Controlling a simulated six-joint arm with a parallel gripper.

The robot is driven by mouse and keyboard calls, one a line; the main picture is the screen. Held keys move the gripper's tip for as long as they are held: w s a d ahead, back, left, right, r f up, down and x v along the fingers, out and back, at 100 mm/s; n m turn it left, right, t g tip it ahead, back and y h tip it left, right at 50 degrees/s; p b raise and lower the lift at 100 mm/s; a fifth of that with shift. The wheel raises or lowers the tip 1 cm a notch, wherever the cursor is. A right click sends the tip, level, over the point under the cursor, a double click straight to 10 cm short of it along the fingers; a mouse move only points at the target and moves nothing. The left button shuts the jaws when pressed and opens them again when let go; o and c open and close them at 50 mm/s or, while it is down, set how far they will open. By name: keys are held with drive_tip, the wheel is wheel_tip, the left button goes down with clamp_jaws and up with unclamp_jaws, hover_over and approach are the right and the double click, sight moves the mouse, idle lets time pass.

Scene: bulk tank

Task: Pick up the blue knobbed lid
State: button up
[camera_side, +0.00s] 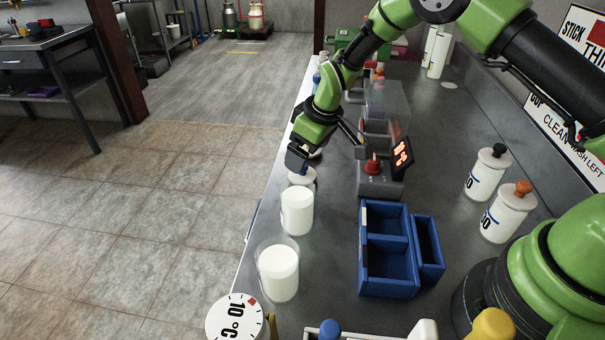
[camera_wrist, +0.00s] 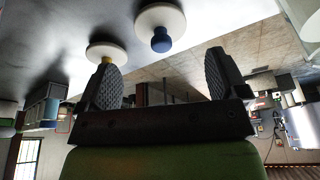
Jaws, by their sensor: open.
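The blue knobbed lid shows in the wrist view (camera_wrist: 160,27) as a white disc with a dark blue knob, on the grey surface at the top of the picture. It lies ahead of my gripper (camera_wrist: 163,80), whose two ridged fingers are open, apart and empty. In the side view my gripper (camera_side: 297,160) is low over the counter's left edge, just above a white disc-shaped lid (camera_side: 302,177). The gripper partly covers that lid, so its knob colour is hard to tell.
A yellow-knobbed lid (camera_wrist: 106,52) lies beside the blue one. Two white-filled jars (camera_side: 297,212) (camera_side: 278,272) stand nearer the camera along the counter edge. A machine with a red knob (camera_side: 373,167) and a blue divided bin (camera_side: 388,285) stand to the right.

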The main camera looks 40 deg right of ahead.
drive_tip(key=x, duration=0.5)
drive_tip(key=shift+s+a, duration=0.1)
drive_tip(key=shift+s, duration=0.1)
drive_tip(key=c, duration=0.9)
